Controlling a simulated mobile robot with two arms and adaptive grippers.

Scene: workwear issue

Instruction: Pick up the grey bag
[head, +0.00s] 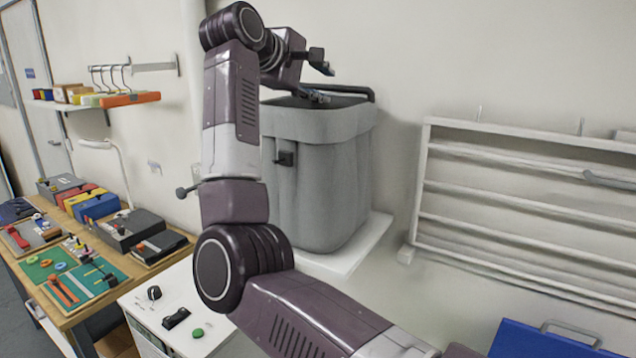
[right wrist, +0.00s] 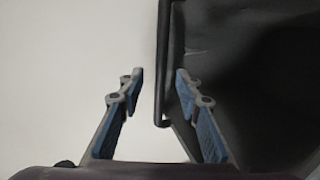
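The grey bag (head: 325,190) is a tall, open-topped bag with a folded rim and a dark handle bar (head: 340,89) along its back edge. It stands upright on a white shelf. My right gripper (head: 321,83) is at the top of the bag, over its opening. In the right wrist view the gripper (right wrist: 159,72) is open, with blue-padded fingers apart. The dark handle bar (right wrist: 163,60) shows between the fingertips, and the bag's dark inside (right wrist: 260,70) lies to the right. I cannot tell how deep the bar sits between the fingers. My left gripper is not in view.
The white shelf (head: 345,258) under the bag is mostly bare. A white slatted rack (head: 530,190) is on the wall to the right. A blue case (head: 545,342) is at lower right. A wooden table (head: 75,310) with trays and boxes is at left, beside a white cabinet (head: 160,320).

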